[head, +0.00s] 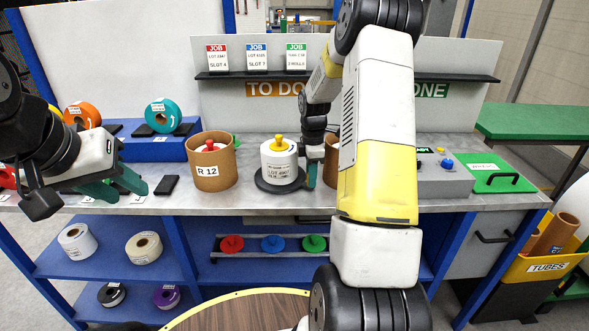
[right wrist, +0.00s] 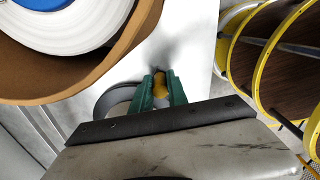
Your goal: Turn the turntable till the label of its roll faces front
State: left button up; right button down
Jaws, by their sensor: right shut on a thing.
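The turntable (head: 268,187) is a dark disc on the bench. A white roll (head: 279,160) with a yellow-knobbed top stands on it. Dark print, apparently the label, shows on the roll's side toward the head camera. My right gripper (head: 311,174) is at the turntable's right edge. In the right wrist view its green fingers are shut on a small yellow knob (right wrist: 160,88), with part of a grey disc beside it. The knob is hidden in the head view. My left gripper (head: 117,184) is open and empty above the bench's left part.
Another brown drum (head: 331,160) stands just right, partly behind my right arm. A black block (head: 167,185) lies near my left gripper. A green lid (head: 497,173) and grey box lie right.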

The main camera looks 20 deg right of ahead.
jog(key=shift+w+d+r, duration=0.1)
jog(key=shift+w, duration=0.2)
dwell(0.4)
jog(key=c, duration=1.3)
grip_release()
jog(key=shift+s, duration=0.1)
notch_tip(320, 180, up, 7)
jog(key=shift+r, duration=0.35)
